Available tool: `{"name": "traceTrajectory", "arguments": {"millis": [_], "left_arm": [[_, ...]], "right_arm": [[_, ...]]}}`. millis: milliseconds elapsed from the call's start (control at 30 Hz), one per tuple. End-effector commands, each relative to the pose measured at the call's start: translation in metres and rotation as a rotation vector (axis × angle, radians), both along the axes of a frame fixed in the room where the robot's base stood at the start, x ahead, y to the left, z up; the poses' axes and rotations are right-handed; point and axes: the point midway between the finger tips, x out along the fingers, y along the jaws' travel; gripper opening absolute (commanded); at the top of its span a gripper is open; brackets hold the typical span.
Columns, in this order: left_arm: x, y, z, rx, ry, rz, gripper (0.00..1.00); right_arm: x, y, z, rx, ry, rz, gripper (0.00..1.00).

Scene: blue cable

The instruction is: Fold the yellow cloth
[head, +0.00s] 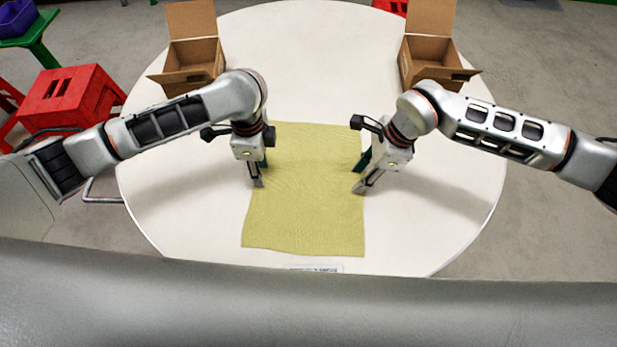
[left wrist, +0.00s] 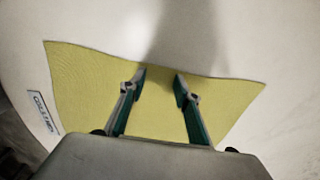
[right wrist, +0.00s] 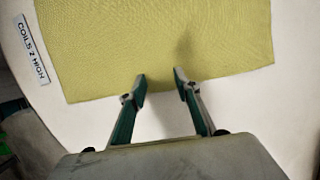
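The yellow cloth (head: 305,215) lies flat and spread out on the round white table. My left gripper (head: 257,183) is over the cloth's left edge, and in the left wrist view its fingers (left wrist: 160,82) are apart with nothing between them but cloth and table below. My right gripper (head: 362,188) is at the cloth's right edge. In the right wrist view its fingers (right wrist: 160,82) are apart and empty, pointing at the cloth's edge (right wrist: 160,40). I cannot tell whether either gripper touches the cloth.
Open cardboard boxes stand at the table's back left (head: 195,55) and back right (head: 428,50). A small label (head: 316,268) lies near the table's front edge. A red stool (head: 68,95) stands left of the table (head: 310,60). The table's back middle is clear.

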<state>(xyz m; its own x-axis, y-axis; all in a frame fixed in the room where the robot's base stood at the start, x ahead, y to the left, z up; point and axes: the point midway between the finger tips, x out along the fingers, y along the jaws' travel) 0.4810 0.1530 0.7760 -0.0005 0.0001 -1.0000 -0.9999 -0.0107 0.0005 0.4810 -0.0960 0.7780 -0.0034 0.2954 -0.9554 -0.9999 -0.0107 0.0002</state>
Motion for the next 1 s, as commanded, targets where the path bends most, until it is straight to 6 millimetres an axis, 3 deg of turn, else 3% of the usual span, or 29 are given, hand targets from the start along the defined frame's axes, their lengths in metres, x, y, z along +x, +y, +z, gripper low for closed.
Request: {"name": "traceTrajectory", "arguments": {"millis": [467,733,1000], "left_arm": [[-0.0002,-0.0001,-0.0067,0.000,0.001,0.000,0.32],[-0.0003,0.0000,-0.0078,0.000,0.001,0.001,0.01],[-0.0003,0.0000,-0.0085,0.001,0.001,0.001,0.00]], "right_arm": [[-0.0003,0.0000,-0.0068,0.000,0.001,-0.001,0.32],[-0.0006,0.0005,-0.0083,-0.001,0.001,-0.001,0.01],[-0.0007,0.0002,-0.0095,-0.002,0.002,0.000,0.00]]}}
